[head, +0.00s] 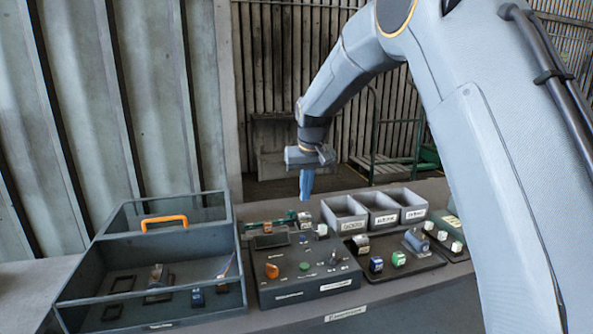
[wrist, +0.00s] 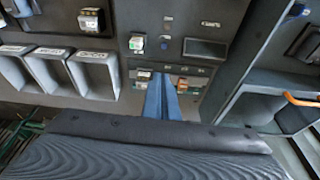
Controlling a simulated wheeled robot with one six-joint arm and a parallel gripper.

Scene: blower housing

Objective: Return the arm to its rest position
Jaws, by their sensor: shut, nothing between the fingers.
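My gripper (head: 306,184) hangs from my raised arm above the back of the workbench, with its blue fingers pointing down. In the wrist view my gripper (wrist: 161,100) has its two blue fingers together, with nothing between them. The fingers stand over the back edge of a dark control panel (head: 300,292), which has an orange knob, a green button and small switches. In the wrist view they cover part of the small modules at the panel's edge.
A grey toolbox (head: 150,242) with an orange handle (head: 164,221) stands at the left. Grey labelled bins (head: 377,210) stand at the back right. A dark mat (head: 400,262) with several small parts lies in front of them. A green-framed cart (head: 385,160) is behind the bench.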

